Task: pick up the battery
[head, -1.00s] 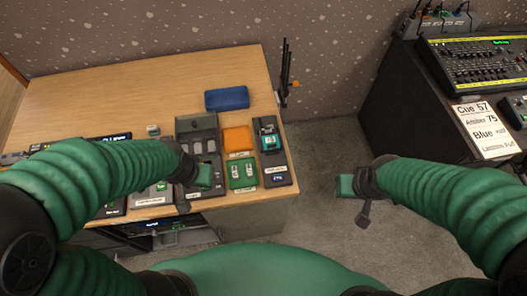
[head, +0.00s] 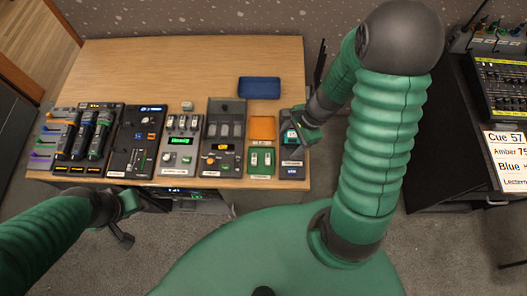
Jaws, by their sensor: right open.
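A small teal and black block, which looks like the battery (head: 291,138), sits in a dark dock (head: 292,171) at the right end of the desk. I cannot read a label on it. My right gripper (head: 301,136) is open and reaches down over this dock, right at the block. It partly covers the block, and I cannot tell whether they touch. My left gripper (head: 128,208) hangs in front of the desk, over the floor, away from the dock. Its jaw opening cannot be made out.
A green box with two white sockets (head: 261,161) and an orange block (head: 262,128) stand just left of the dock. A blue case (head: 260,87) lies behind. Several control units fill the desk's front left. The wooden desk (head: 170,65) is clear at the back.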

